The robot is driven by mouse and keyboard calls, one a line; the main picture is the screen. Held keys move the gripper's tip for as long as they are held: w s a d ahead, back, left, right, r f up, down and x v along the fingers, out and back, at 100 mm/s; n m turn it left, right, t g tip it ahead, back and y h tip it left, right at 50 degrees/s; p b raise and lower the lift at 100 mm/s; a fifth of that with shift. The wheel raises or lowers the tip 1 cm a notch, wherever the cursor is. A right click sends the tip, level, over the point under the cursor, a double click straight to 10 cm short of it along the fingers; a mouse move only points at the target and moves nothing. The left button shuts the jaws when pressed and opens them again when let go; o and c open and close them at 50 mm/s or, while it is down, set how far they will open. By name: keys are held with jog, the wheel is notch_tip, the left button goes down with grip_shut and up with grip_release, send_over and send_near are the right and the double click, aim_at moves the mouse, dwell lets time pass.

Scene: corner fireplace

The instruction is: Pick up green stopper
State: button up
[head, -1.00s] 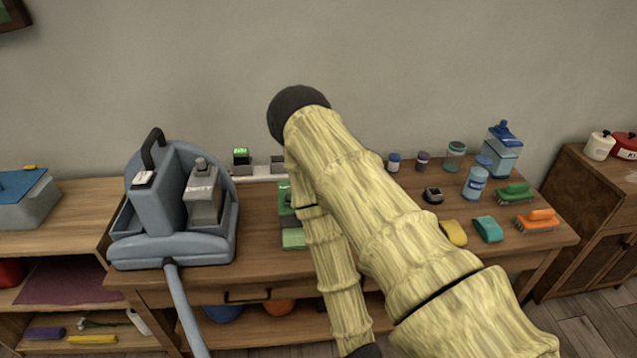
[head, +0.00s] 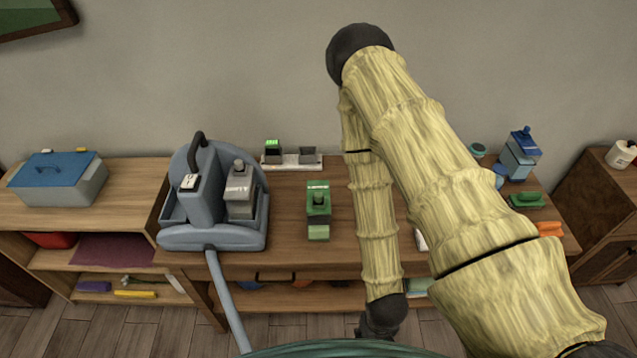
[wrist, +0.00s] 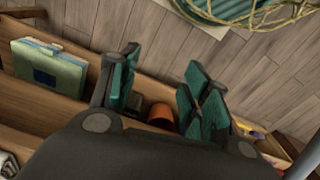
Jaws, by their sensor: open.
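A green block-like container (head: 318,222) stands upright on the wooden table, a little right of the grey machine. A darker green knob (head: 319,198) sits at its top and looks like the green stopper, though I cannot be certain. In the head view my gripper (head: 380,322) is low at the table's front, right of the green container and apart from it; its fingers are not clear there. In the wrist view my gripper (wrist: 163,70) has its teal fingers spread, with nothing held between them. The stopper is not recognisable in the wrist view.
The grey machine (head: 212,238) with its hose stands left of the container. A small rack (head: 291,162) is behind. My arm hides much of the right tabletop. An orange object (wrist: 161,114) and a green box (wrist: 48,68) show on shelving in the wrist view.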

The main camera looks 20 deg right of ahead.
jog(key=w+d+r+m+p, duration=0.1)
jog(key=w+r+m+p, duration=0.3)
jog(key=r, duration=0.4)
jog(key=m+t+p, duration=0.1)
jog(key=m+p, duration=0.1)
jog(key=m, duration=2.3)
send_near(319, 195)
jog(key=f+b, duration=0.2)
jog(key=f, duration=0.1)
jog(key=shift+w+d+f+y+b, duration=0.1)
jog(key=shift+w+f+y+b, duration=0.15)
jog(key=shift+w+y+b, duration=0.15)
notch_tip(319, 195, down, 6)
jog(key=b, duration=0.6)
jog(key=shift+w+r, duration=0.1)
jog(key=shift+w, duration=0.05)
jog(key=shift+c, duration=0.5)
jog(key=c, duration=0.8)
